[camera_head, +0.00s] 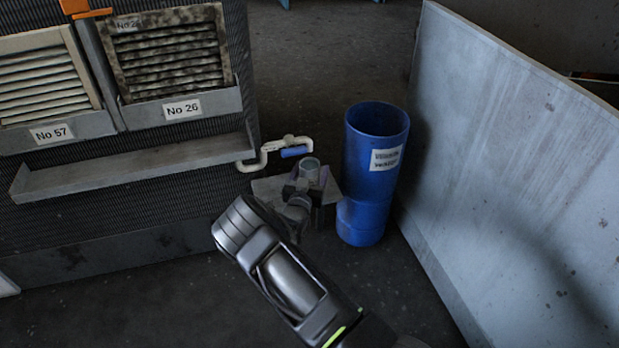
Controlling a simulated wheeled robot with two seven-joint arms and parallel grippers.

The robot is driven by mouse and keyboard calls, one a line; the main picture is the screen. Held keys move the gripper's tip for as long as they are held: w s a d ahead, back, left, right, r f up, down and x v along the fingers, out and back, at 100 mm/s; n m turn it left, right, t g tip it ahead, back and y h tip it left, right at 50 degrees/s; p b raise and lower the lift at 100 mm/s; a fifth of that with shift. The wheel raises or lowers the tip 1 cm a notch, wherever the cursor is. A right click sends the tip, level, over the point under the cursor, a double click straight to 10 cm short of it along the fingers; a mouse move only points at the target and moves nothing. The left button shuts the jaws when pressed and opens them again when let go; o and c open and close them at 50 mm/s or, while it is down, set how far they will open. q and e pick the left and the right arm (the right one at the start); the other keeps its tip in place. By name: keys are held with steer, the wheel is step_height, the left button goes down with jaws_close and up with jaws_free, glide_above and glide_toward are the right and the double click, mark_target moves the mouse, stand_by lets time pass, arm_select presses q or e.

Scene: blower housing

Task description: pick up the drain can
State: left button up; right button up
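A small grey cylindrical can (310,167), which looks like the drain can, stands upright with its rim showing, just right of and below a pale drain pipe with a blue-handled valve (295,152). A low grey stand (268,187) shows around it. My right arm comes in from the bottom, and my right gripper (303,190) is at the can, in front of its lower part. The fingers are dark and partly hidden by my wrist, so I cannot tell whether they touch or grip the can. My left gripper is out of view.
A tall blue waste bin (365,205) stands close on the right of the can. A grey panel (520,170) rises further right. A housing with louvred panels No 57 (45,85) and No 26 (170,60) and a ledge (130,168) is on the left.

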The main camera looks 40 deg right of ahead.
mark_target(311, 160)
steer(key=c, duration=1.3)
steer(key=shift+r, duration=0.15)
steer(key=shift+r+p, duration=0.45)
steer(key=shift+r, duration=0.15)
steer(key=shift+s+a+r+p, duration=0.2)
steer(key=shift+r+p, duration=0.25)
steer(key=shift+r, duration=0.15)
steer(key=shift+s+a+r+p, duration=0.1)
steer(key=shift+a+r+p, duration=0.05)
steer(key=shift+r+p, duration=0.35)
steer(key=shift+p+v, duration=2.15)
steer(key=shift+v, duration=6.4)
steer(key=shift+f, duration=0.15)
